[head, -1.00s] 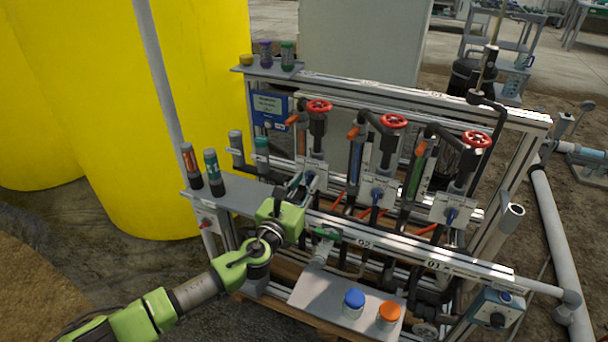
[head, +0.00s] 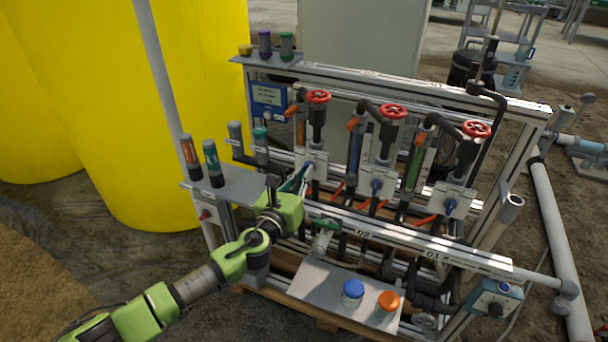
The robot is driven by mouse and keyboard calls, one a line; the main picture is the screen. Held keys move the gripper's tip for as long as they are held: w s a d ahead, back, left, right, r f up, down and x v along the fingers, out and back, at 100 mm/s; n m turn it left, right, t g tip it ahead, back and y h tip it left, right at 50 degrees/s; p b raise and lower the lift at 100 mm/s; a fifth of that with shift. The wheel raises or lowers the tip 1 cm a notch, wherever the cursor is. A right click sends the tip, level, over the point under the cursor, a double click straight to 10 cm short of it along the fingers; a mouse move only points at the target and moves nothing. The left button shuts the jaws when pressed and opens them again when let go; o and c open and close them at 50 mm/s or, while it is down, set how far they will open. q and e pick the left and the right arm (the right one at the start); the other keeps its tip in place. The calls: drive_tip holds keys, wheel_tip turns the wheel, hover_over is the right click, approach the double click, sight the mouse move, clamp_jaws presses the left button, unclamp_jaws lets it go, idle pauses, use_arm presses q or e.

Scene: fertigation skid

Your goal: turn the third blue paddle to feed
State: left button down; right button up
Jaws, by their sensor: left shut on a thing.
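Three valve stations stand in a row on the skid, each with a white plate and a red handwheel above. Blue paddles show on the middle plate (head: 376,186) and the right plate (head: 450,206). The left plate (head: 317,160) is partly covered by my left gripper (head: 300,177), whose fingers reach its lower left side. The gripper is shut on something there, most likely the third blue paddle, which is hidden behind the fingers. The plate markings are too small to read. My right gripper is not in view.
Red handwheels (head: 318,97) and orange-handled valves stand above the plates. Bottles with blue (head: 353,288) and orange (head: 389,300) caps stand on the front shelf.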

use_arm(q)
drive_tip(key=n, duration=0.7)
drive_tip(key=shift+w+a+b, duration=0.1)
drive_tip(key=shift+a+b, duration=0.05)
drive_tip(key=shift+b, duration=0.15)
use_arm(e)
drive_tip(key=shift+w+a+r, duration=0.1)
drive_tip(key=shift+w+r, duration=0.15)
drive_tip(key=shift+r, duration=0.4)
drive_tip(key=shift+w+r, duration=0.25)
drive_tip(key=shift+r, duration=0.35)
use_arm(q)
drive_tip(key=shift+n, duration=0.3)
drive_tip(key=c, duration=2.2)
unclamp_jaws()
drive_tip(key=shift+o, duration=0.2)
drive_tip(key=v, duration=1.2)
drive_tip(key=shift+f, duration=0.1)
